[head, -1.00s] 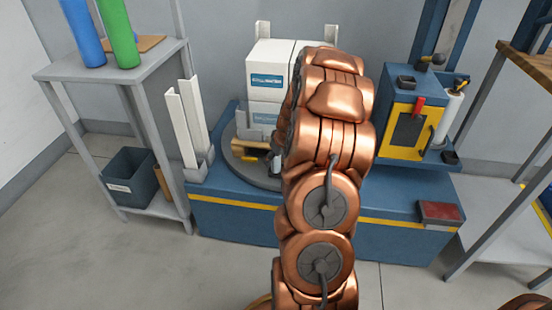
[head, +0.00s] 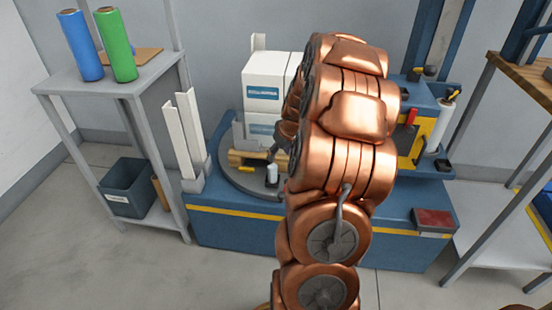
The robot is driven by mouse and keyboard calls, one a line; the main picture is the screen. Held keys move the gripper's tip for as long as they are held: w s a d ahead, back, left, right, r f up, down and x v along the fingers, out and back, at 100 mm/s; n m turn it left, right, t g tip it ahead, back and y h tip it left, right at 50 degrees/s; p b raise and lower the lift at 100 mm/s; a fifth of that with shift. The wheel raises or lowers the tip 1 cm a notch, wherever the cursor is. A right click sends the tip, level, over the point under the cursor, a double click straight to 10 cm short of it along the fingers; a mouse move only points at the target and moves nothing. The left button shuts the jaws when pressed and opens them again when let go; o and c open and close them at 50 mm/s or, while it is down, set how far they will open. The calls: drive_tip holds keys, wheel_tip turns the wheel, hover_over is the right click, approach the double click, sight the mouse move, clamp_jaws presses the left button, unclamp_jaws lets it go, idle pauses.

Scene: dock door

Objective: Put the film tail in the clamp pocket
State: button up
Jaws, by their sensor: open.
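A white film roll (head: 444,122) stands upright on the yellow-and-blue carriage (head: 425,137) at the right. I cannot make out a loose film tail. A small white-topped dark fitting (head: 272,174) stands on the front of the round turntable (head: 242,178); I cannot tell whether it is the clamp with the pocket. My gripper (head: 275,150) shows only in part, as dark pieces left of my copper arm, beside the front of the carton stack and above that fitting. It is open, with no object visible in it. My arm hides part of the cartons, turntable and carriage.
White cartons (head: 263,85) stand on a wooden pallet (head: 245,158) on the turntable. White corner posts (head: 183,135) stand left of it. A grey shelf (head: 110,84) holds a blue roll (head: 80,45) and a green roll (head: 115,45). The floor (head: 130,270) at front left is clear.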

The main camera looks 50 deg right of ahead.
drive_tip(key=s+a+r+n+g+y, duration=0.1)
drive_tip(key=s+a+r+g, duration=0.15)
drive_tip(key=a, duration=1.05)
drive_tip(key=s+a+r+n+g+y, duration=0.1)
drive_tip(key=s+a+r, duration=0.25)
drive_tip(key=a, duration=0.95)
drive_tip(key=s+a+g, duration=0.1)
drive_tip(key=s+a, duration=0.2)
drive_tip(key=s, duration=0.4)
drive_tip(key=s+a+r+g, duration=0.1)
drive_tip(key=s+a+g, duration=0.1)
drive_tip(key=s+a, duration=0.2)
drive_tip(key=s+a+g+h, duration=0.1)
drive_tip(key=s+a, duration=0.3)
drive_tip(key=s, duration=0.7)
drive_tip(key=shift+r+g, duration=0.3)
drive_tip(key=shift+g, duration=0.15)
drive_tip(key=shift+a, duration=0.1)
